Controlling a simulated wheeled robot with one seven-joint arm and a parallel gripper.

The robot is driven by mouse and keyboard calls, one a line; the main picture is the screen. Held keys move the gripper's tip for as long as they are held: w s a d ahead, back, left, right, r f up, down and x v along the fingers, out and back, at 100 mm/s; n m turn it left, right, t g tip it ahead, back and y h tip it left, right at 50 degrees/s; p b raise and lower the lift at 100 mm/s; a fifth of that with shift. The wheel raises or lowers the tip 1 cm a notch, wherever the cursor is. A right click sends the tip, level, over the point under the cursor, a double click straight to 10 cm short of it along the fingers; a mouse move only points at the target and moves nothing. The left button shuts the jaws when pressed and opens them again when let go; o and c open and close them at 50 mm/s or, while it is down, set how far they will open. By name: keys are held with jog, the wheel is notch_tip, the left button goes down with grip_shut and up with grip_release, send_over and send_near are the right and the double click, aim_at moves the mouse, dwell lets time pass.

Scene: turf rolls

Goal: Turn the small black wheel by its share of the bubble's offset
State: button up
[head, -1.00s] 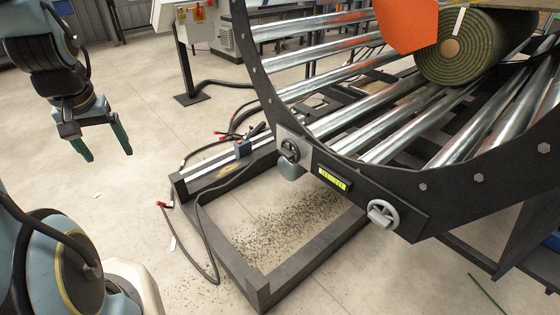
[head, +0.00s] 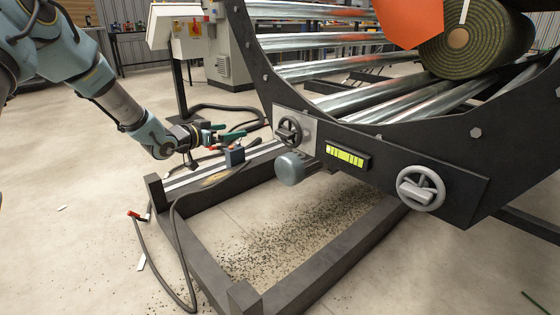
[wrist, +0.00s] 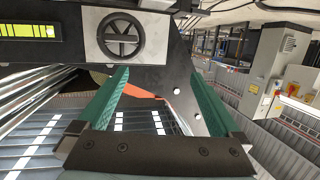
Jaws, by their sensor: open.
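The small black wheel (head: 289,131) sits on a pale metal plate at the left end of the machine's dark side frame. It also shows in the wrist view (wrist: 121,37), above the space between my fingers. A yellow-green bubble level (head: 346,156) is to its right in the head view and at the top left in the wrist view (wrist: 30,31). I cannot make out the bubble's offset. My gripper (head: 238,133), with green fingers, is left of the wheel in the head view. It is open, empty and apart from the wheel.
A larger grey handwheel (head: 421,188) is on the frame right of the level. A grey rounded knob (head: 290,168) hangs below the black wheel. A cable (head: 178,230) crosses the floor frame.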

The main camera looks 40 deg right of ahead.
aim_at(281, 135)
jog(key=s+d+f+m+g+h+b, duration=0.2)
jog(key=s+d+f+g+h+b, duration=0.15)
jog(key=s+d+f, duration=0.2)
jog(key=shift+y, duration=0.45)
jog(key=d+b, duration=0.1)
jog(key=d, duration=0.2)
jog(key=d+b, duration=0.1)
jog(key=d, duration=0.3)
jog(key=d+r+b, duration=0.1)
jog(key=d, duration=0.3)
jog(key=shift+s, duration=0.25)
jog(key=c, duration=1.1)
jog(key=shift+o, duration=0.2)
